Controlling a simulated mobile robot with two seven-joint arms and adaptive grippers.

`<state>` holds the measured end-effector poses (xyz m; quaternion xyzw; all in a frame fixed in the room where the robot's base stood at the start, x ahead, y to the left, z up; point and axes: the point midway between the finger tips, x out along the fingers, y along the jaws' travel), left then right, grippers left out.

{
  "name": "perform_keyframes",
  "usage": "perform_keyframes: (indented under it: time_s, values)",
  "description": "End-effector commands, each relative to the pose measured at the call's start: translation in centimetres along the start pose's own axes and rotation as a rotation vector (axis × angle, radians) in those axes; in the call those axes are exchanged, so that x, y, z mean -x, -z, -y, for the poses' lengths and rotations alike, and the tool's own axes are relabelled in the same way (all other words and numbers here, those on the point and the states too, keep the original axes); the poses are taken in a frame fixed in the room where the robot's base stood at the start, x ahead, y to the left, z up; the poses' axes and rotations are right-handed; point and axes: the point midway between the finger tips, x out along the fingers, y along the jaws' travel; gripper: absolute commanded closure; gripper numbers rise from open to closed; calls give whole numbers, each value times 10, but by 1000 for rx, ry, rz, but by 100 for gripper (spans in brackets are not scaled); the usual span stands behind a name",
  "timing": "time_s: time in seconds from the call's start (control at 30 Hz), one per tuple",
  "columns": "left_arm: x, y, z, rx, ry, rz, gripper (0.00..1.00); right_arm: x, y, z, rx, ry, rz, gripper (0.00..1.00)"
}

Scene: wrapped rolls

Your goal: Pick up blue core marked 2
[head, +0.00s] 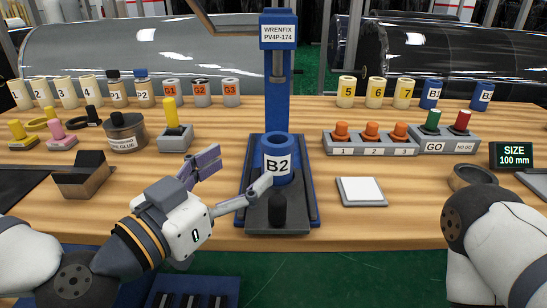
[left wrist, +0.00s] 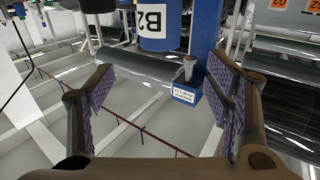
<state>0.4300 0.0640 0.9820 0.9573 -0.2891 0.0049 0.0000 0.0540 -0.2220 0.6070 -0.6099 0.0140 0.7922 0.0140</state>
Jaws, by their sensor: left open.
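The blue core marked B2 (head: 277,166) stands upright on the blue base of the press in the head view. In the left wrist view the blue core (left wrist: 163,41) appears upside down at the top, beyond and between my open fingers. My left gripper (head: 237,171) is open and empty, just left of the core; one fingertip overlaps the core's lower left in the picture. I cannot tell if it touches. The gripper also shows in the left wrist view (left wrist: 162,88). My right arm is at the lower right; its gripper is out of view.
The blue press column (head: 282,110) rises behind the core, and a dark knob (head: 277,209) stands in front of it. Another blue core, B1 (head: 431,97), stands at the back right. A white pad (head: 361,191) and a button box (head: 370,143) are to the right.

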Motion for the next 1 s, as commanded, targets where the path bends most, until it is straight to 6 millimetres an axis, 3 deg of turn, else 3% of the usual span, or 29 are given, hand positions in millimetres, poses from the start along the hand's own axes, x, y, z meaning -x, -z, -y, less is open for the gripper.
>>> perform_keyframes:
  time_s: [0.03,0.17,0.3,0.4,0.7,0.97,1.0]
  values:
    - [-6,-16,1,12,-1,17,28,-18,-10,-1,0,-3,50,55]
    - [-22,-23,0,15,-4,20,28,-54,-30,-2,1,-7,142,55]
    - [-53,-12,0,6,-2,14,28,-56,-30,-2,3,-8,145,55]
    - [-64,-8,0,5,-2,9,28,-54,-29,-2,3,-7,139,55]
    - [-113,-11,4,6,-2,10,28,-57,-31,-2,3,-8,147,55]
    - [-118,-10,4,6,-3,10,28,-57,-31,-2,4,-8,147,55]
    - [-118,-10,4,6,-3,10,37,-57,-31,-2,4,-8,147,55]
